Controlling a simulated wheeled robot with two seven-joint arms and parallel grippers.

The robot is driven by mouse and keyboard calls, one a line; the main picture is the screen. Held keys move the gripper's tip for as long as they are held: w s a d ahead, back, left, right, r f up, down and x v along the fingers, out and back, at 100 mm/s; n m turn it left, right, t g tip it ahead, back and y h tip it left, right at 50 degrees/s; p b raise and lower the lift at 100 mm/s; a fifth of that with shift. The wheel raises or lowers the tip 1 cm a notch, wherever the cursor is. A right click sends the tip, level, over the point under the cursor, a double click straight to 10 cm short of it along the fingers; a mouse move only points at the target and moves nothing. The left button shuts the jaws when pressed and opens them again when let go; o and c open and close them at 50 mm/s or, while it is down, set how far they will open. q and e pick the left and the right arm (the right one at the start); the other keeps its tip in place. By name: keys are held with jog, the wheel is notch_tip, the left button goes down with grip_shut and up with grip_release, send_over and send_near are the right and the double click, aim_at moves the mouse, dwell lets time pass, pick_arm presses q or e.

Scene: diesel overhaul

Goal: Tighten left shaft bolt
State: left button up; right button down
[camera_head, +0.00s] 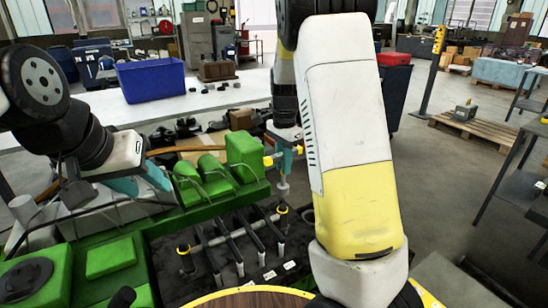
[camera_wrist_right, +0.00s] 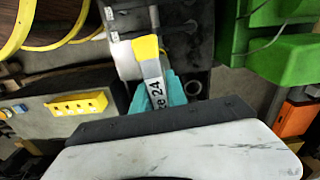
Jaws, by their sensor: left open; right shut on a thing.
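My right gripper (camera_head: 285,150) is shut on a wrench-like tool (camera_head: 283,184), which points down beyond the green engine parts. The right wrist view shows the gripper's teal fingers (camera_wrist_right: 178,92) around the tool's white and yellow body, with a label (camera_wrist_right: 157,93) ending in "ze 24". A grey shaft (camera_head: 232,232) with several black arms has yellow-ringed ends, one at the left (camera_head: 184,250) and one at the right (camera_head: 283,209). The tool's tip is above the right end; contact cannot be told. My left gripper (camera_head: 155,180) is open at the left, its fingertips partly hidden.
Green engine parts (camera_head: 245,155) stand between my arms. A blue bin (camera_head: 150,79) sits on the white table (camera_head: 105,108) behind. A pallet (camera_head: 490,130) lies at the right. A yellow socket strip (camera_wrist_right: 78,104) shows in the right wrist view. Open floor lies right of my right arm.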

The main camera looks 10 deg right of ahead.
aim_at(283, 186)
jog(key=n, duration=0.5)
jog(key=shift+f+n, duration=0.3)
jog(key=shift+f, duration=0.1)
jog(key=n, duration=0.5)
jog(key=shift+f, duration=0.35)
notch_tip(283, 186, down, 2)
jog(key=shift+f, duration=0.6)
